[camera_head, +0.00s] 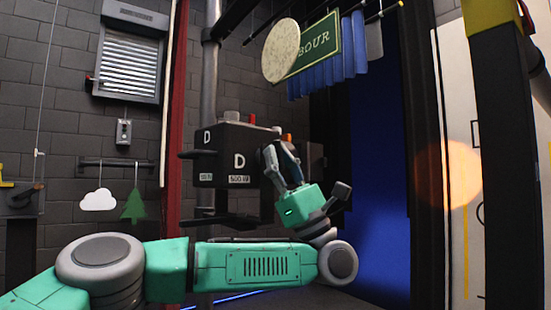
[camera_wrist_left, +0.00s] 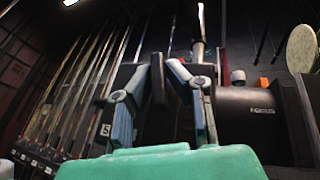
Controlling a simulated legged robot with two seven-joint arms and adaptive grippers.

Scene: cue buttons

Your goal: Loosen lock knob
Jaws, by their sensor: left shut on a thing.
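A black lamp housing (camera_head: 224,158) marked with white D letters hangs on a vertical pole in the head view. Its side, with a FOCUS label, shows in the left wrist view (camera_wrist_left: 258,112). My left gripper (camera_head: 277,152) is at the housing's right end. In the left wrist view my left gripper (camera_wrist_left: 160,75) has its fingertips close together, shut on a dark knob (camera_wrist_left: 158,86). I take this for the lock knob, but the fingers cover much of it and its turn cannot be told. My right gripper is in neither view.
Grey, red and orange knobs (camera_head: 287,137) stick up from the housing's top, near the fingers. A green sign (camera_head: 316,45) and a pale disc (camera_head: 281,51) hang above. A white cloud (camera_head: 98,200) and green tree (camera_head: 133,206) hang at left.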

